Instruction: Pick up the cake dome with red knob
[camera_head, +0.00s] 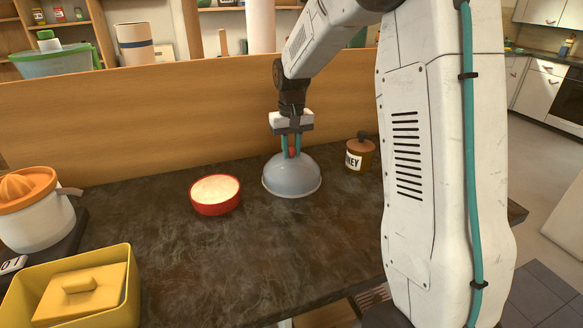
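The cake dome (291,178) is a pale grey, see-through-looking bowl shape, rim down on the dark stone-like counter, and it looks level. Its red knob (291,152) is at the top, partly hidden by the fingers. My gripper (291,154) points straight down over the dome, with one teal finger on each side of the knob. The knob seems to fill most of the gap, but I cannot tell whether the fingers press on it.
A red bowl (215,207) with pale contents stands left of the dome. A honey jar (359,159) stands to its right. A yellow container (110,310) and an orange-topped juicer (34,228) are at the left. A wooden panel (150,135) rises behind. The counter's front middle is clear.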

